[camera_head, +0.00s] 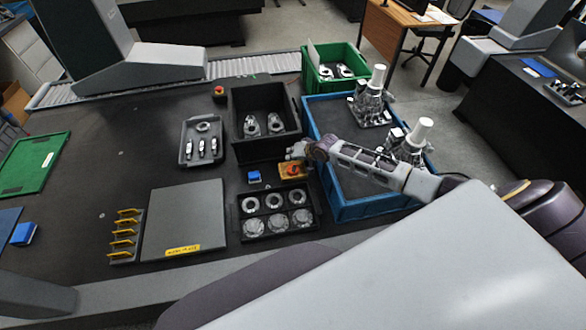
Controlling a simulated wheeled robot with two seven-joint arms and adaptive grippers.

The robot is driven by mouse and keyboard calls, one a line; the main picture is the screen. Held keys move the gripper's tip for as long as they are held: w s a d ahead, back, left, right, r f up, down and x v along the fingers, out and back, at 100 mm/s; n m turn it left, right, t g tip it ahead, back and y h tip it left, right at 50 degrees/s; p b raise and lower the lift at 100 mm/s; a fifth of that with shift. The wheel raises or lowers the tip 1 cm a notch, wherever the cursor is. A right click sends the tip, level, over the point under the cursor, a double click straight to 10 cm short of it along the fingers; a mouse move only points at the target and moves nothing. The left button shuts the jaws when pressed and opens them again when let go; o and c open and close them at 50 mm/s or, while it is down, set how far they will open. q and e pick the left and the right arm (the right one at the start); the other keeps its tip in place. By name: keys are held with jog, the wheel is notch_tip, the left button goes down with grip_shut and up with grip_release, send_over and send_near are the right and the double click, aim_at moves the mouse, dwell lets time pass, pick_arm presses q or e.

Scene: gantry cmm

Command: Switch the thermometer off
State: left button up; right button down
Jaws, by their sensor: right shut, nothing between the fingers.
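A small yellow-orange box with a red knob (292,170) lies on the dark table, between the black bin and the black parts tray. A small blue block (254,177) lies to its left. I cannot tell for sure which of these is the thermometer, and no display can be read. My right gripper (292,154) is shut and empty, just behind the yellow-orange box in the picture. I cannot tell whether it touches the box. My left gripper is not in view.
A black bin (236,147) with metal parts and a blue crate (345,205) with tall castings flank the gripper. In front is a black tray (235,213) of round parts. A grey plate (185,215) and a grey tray (185,152) lie left. The far-left table middle is bare.

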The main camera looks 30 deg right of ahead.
jog(key=shift+r+p, duration=1.05)
jog(key=shift+r, duration=0.2)
